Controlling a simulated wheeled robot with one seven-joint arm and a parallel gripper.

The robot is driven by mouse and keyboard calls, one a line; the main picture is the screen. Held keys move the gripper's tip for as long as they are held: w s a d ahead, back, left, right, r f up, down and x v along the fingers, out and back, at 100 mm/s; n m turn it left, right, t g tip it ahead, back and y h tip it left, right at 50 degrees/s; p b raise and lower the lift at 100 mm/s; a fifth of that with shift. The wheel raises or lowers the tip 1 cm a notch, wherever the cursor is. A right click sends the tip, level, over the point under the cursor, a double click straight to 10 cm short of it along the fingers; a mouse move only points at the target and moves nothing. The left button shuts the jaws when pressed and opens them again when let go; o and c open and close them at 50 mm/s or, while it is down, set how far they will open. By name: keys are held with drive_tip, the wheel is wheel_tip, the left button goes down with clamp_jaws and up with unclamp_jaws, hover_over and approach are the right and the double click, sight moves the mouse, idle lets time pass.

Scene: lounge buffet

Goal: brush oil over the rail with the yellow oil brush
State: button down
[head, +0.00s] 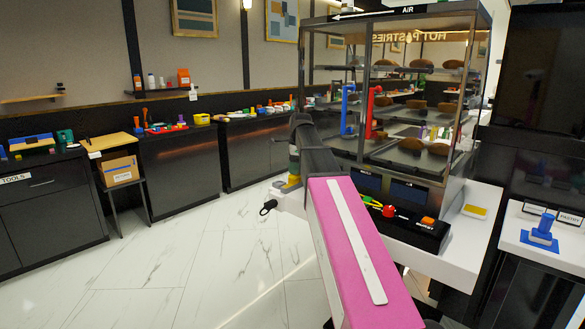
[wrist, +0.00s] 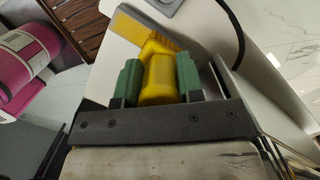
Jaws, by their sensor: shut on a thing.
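My gripper (wrist: 160,80) is shut on the yellow oil brush (wrist: 158,82), with its green fingers on either side of the handle. The brush's wide yellow head, with a grey strip along its edge, reaches up and left over a white surface in the wrist view. In the head view my gripper (head: 294,165) is partly hidden by my arm, near the left end of the white counter; the brush is hard to make out there. I cannot pick out the rail with certainty in either view.
A glass pastry cabinet (head: 410,100) stands on the white counter (head: 440,262). A black control box (head: 408,222) with red and orange buttons sits in front. A brown slatted wooden piece (wrist: 78,22) is at the wrist view's upper left. White floor (head: 150,270) is clear at left.

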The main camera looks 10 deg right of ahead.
drive_tip(key=shift+s+d, duration=0.4)
drive_tip(key=shift+s, duration=0.05)
drive_tip(key=shift+w+a, duration=0.6)
drive_tip(key=shift+w, duration=0.3)
drive_tip(key=shift+s+d, duration=0.3)
drive_tip(key=shift+s, duration=0.15)
drive_tip(key=shift+s+a+r, duration=0.3)
drive_tip(key=shift+a+r, duration=0.1)
drive_tip(key=shift+r, duration=0.4)
drive_tip(key=shift+s+a+r, duration=0.3)
drive_tip(key=shift+a+r, duration=0.15)
drive_tip(key=shift+r, duration=0.4)
drive_tip(key=shift+s+a+r, duration=0.3)
drive_tip(key=shift+a+r, duration=0.1)
drive_tip(key=shift+r, duration=0.4)
